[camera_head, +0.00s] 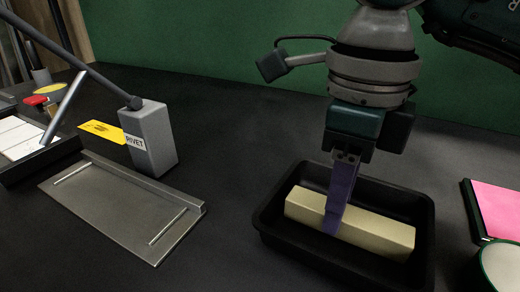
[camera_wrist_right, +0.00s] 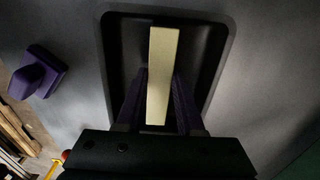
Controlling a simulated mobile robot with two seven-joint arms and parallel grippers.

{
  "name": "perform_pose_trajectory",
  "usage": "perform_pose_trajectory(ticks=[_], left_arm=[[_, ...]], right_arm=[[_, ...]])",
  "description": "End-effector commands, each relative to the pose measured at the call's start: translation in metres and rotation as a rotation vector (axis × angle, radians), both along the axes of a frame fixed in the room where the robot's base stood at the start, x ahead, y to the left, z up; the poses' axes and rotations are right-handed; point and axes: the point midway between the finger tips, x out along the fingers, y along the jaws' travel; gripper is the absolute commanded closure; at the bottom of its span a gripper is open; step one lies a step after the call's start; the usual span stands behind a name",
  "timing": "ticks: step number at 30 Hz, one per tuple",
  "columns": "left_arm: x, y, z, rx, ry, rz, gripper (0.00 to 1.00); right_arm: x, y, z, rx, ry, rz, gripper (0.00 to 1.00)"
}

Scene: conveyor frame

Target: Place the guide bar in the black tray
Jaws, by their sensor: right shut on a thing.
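The guide bar (camera_head: 376,230) is a long cream-coloured block inside the outline of the black tray (camera_head: 428,262) in the head view. My right gripper (camera_head: 335,222) reaches down over the tray, with its purple fingers shut on the bar near its middle. In the right wrist view, the bar (camera_wrist_right: 162,70) lies between the two fingers of my right gripper (camera_wrist_right: 160,95), with the tray (camera_wrist_right: 218,20) around it. I cannot tell whether the bar touches the tray floor. My left gripper is not in view.
A grey metal plate (camera_head: 110,212) and a grey block labelled RIVET (camera_head: 150,140) stand to the left, by a yellow tag (camera_head: 101,131). A pink pad (camera_head: 497,208) and a round green-rimmed item (camera_head: 502,266) lie right of the tray. Dark table between plate and tray is clear.

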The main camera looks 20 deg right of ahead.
Motion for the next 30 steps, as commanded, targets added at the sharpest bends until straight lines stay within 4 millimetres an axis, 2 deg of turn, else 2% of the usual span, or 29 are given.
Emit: perform_pose_trajectory(ticks=[9,10,17,25,30], left_arm=[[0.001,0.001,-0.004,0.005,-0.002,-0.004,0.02],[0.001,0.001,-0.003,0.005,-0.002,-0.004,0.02],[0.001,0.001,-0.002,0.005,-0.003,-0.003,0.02],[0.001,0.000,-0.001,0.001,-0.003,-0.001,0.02],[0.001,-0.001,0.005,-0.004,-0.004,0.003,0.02]], right_arm=[[0.000,0.000,-0.004,0.000,-0.001,0.001,1.00],[0.000,0.000,-0.003,0.001,-0.001,0.001,0.61],[0.000,0.000,-0.002,0.001,-0.001,0.001,0.35],[0.000,0.000,-0.001,0.001,-0.001,0.001,0.33],[0.001,0.000,0.017,0.000,-0.005,0.002,0.33]])
